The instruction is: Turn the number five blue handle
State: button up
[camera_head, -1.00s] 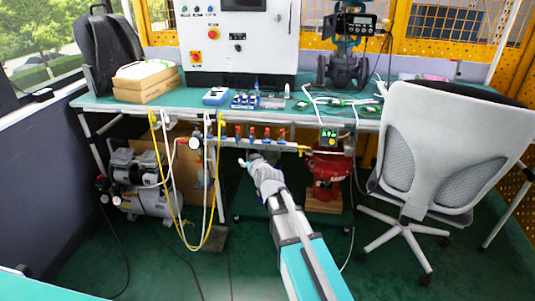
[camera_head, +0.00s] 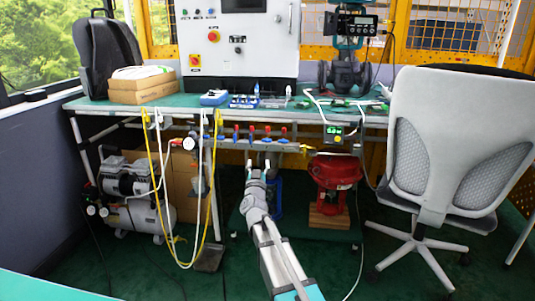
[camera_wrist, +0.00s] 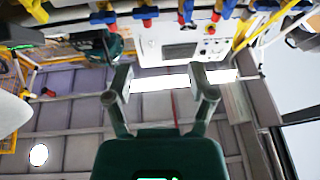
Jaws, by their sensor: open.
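A row of small valves with red and blue parts (camera_head: 251,133) sits on a grey bar below the workbench's front edge in the head view. Blue handles show along the top of the wrist view, one of them near the middle (camera_wrist: 147,12). No numbers are readable, so I cannot tell which handle is number five. My gripper (camera_head: 258,164) is just below the valve row in the head view, its fingers pointing up. In the wrist view my gripper (camera_wrist: 160,82) is open and empty, with its fingers apart from the handles.
The workbench (camera_head: 190,104) carries a white control cabinet (camera_head: 240,45). Yellow and white hoses (camera_head: 180,240) hang at left, by a compressor (camera_head: 130,190). A red device (camera_head: 335,175) stands right of my gripper. An office chair (camera_head: 450,150) blocks the right side.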

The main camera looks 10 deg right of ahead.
aim_at(267, 141)
jog(key=shift+d+f+m+h+b, duration=0.45)
jog(key=shift+f+m+h+b, duration=0.3)
jog(key=shift+h, duration=0.25)
jog(key=p+x, duration=0.5)
jog(key=x, duration=0.9)
jog(key=shift+f, duration=0.1)
jog(key=shift+s, duration=0.1)
jog(key=c, duration=0.9)
jog(key=shift+m+g+h+p, duration=0.35)
jog(key=shift+m+h, duration=0.4)
jog(key=shift+m, duration=0.9)
jog(key=shift+m+g+h+p, duration=0.15)
jog(key=shift+m+g+h, duration=0.45)
jog(key=shift+m, duration=1)
